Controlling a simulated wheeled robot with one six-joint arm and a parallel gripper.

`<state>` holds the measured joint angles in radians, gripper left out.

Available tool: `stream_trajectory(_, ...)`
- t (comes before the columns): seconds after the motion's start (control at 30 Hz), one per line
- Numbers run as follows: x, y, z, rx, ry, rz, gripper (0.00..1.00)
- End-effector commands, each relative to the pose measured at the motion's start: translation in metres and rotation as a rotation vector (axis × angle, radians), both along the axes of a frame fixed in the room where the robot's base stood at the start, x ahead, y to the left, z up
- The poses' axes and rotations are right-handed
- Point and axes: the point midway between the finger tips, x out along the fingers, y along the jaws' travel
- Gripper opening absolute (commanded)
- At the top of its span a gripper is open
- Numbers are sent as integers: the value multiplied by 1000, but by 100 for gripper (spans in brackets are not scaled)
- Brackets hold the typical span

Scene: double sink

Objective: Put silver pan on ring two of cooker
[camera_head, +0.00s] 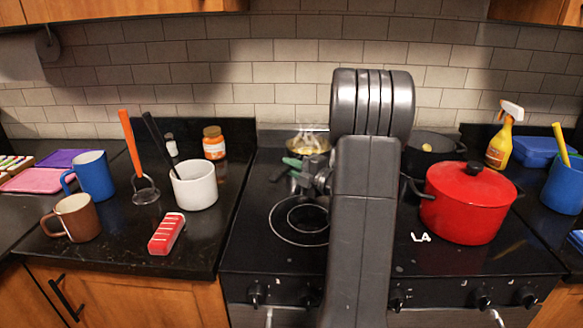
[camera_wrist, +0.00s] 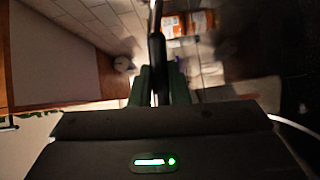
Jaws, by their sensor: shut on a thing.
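A steaming pan (camera_head: 308,145) with yellowish contents sits at the back left of the cooker (camera_head: 258,245), partly hidden by my arm. Its silver colour is hard to make out. My gripper (camera_head: 293,165) is just in front of the pan, largely hidden. In the wrist view, its green fingers (camera_wrist: 159,88) are shut on a dark, thin handle (camera_wrist: 157,45), which appears to be the pan's. The pan's body is not clear there. An empty ring (camera_head: 300,220) shows at the front left of the cooker. I cannot tell which ring is number two.
A red lidded pot (camera_head: 468,205) stands at the front right of the cooker, with a dark pot (camera_head: 433,150) behind it. A spray bottle (camera_head: 502,140) stands right.

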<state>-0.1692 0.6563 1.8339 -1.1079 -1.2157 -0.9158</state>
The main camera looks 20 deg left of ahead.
Motion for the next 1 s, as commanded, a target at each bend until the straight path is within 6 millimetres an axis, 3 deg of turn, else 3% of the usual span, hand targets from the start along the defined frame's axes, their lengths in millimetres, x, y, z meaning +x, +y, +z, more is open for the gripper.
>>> stream_trajectory(0.23, 0, 0, -1, 2, -4, 1, 0)
stream_trajectory(0.27, 0, 0, -2, 0, 0, 0, 19)
stream_trajectory(0.37, 0, 0, -1, 0, 0, 0, 37)
stream_trajectory(0.77, 0, -2, 2, 0, 0, -1, 37)
stream_trajectory(1.0, -16, -42, 1, 0, 0, -6, 37)
